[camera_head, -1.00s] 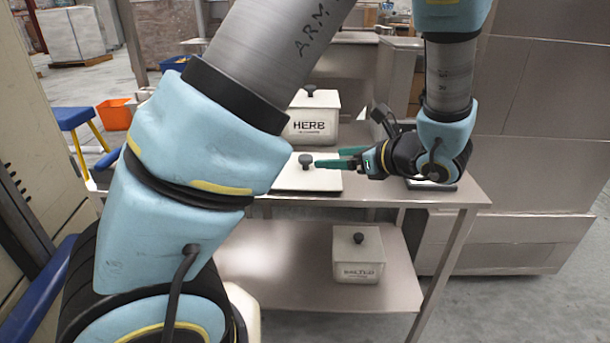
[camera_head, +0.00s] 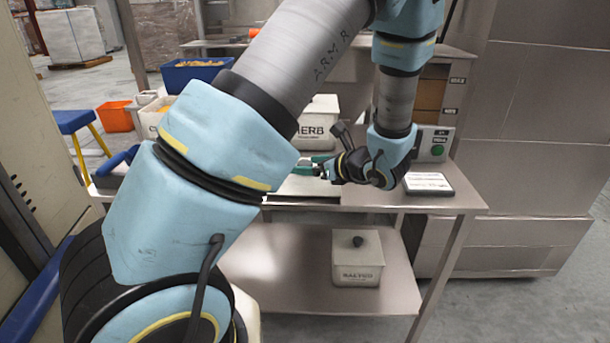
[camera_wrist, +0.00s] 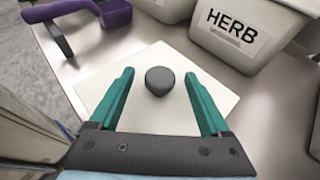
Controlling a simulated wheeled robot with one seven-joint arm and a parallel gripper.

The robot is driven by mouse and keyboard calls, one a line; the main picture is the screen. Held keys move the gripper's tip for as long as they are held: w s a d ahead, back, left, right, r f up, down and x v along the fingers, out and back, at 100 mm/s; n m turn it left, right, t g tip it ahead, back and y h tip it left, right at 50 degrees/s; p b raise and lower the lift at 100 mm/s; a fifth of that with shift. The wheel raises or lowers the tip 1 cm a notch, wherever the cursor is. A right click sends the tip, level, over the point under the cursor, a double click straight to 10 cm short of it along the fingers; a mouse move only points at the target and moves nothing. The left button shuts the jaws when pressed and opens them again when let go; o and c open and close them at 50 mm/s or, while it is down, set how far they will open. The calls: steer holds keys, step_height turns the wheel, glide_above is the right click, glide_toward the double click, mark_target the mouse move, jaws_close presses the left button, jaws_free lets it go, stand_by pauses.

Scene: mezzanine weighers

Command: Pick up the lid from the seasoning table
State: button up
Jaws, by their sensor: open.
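The lid is a flat white square plate with a dark round knob, lying on the steel seasoning table (camera_head: 375,197). In the wrist view the lid (camera_wrist: 150,63) lies below and ahead of my gripper (camera_wrist: 157,88), with its knob (camera_wrist: 159,81) between the two open green fingers, apart from both. In the head view my gripper (camera_head: 310,167) is low over the table, and my arm hides much of the lid (camera_head: 300,188).
A white HERB container (camera_wrist: 240,25) stands just behind the lid; it also shows in the head view (camera_head: 318,125). A purple-handled tool (camera_wrist: 80,14) lies at the far left. A SALTED container (camera_head: 357,260) stands on the lower shelf.

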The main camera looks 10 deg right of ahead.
steer(key=shift+c, duration=0.2)
jaws_close()
stand_by(0.4)
